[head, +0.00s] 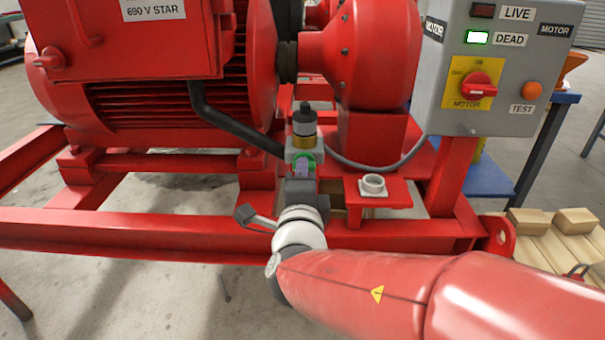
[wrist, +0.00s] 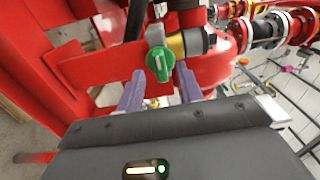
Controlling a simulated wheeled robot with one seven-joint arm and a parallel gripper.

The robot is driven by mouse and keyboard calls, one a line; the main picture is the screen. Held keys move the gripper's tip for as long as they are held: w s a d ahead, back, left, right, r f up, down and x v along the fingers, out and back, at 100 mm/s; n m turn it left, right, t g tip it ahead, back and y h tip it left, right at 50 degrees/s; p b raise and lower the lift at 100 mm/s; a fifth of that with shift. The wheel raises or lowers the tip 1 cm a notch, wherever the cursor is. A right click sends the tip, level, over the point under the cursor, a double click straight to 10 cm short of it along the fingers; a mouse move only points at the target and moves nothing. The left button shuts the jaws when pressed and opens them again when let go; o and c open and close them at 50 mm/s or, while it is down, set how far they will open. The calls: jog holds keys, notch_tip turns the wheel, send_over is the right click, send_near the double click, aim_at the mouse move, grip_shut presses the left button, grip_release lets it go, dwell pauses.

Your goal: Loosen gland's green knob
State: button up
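The gland's green knob (wrist: 158,62) faces my gripper in the wrist view, with a pale bar across its face. It sits on a grey block beside a brass collar (wrist: 177,44) and a dark cap. My gripper (wrist: 159,71) is open, its two purple fingers apart on the left and right of the knob. I cannot tell whether the tips reach past its face, but slim gaps seem to show. In the head view, the brass and black gland (head: 303,127) stands upright beyond my gripper (head: 304,168), and only a green edge of the knob shows.
A red shelf with a white ring-shaped socket (head: 373,185) is just right of my gripper. A black cable (head: 235,127) passes left of the gland. The red skid rail (head: 120,230) runs below. The grey motor box (head: 490,70) shows DEAD lit.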

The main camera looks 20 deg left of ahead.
jog(key=v, duration=0.6)
jog(key=d+f+m+g+h, duration=0.15)
jog(key=d+m+h, duration=0.25)
jog(key=d+m, duration=0.45)
jog(key=s+d+f+m+g+h, duration=0.1)
jog(key=d+m+g+h, duration=0.25)
jog(key=d+m, duration=0.55)
jog(key=d+f+m+g+h, duration=0.1)
jog(key=d+m+h, duration=0.3)
jog(key=d+m, duration=0.5)
jog(key=s+f+m+g+y, duration=0.2)
jog(key=s+m, duration=0.3)
jog(key=m, duration=1)
jog(key=s+d+f+m+g+y, duration=0.1)
jog(key=s+f+m+g+y, duration=0.2)
jog(key=m, duration=1.2)
jog(key=shift+s+g+y, duration=0.4)
jog(key=shift+s+y, duration=0.65)
jog(key=shift+s, duration=0.05)
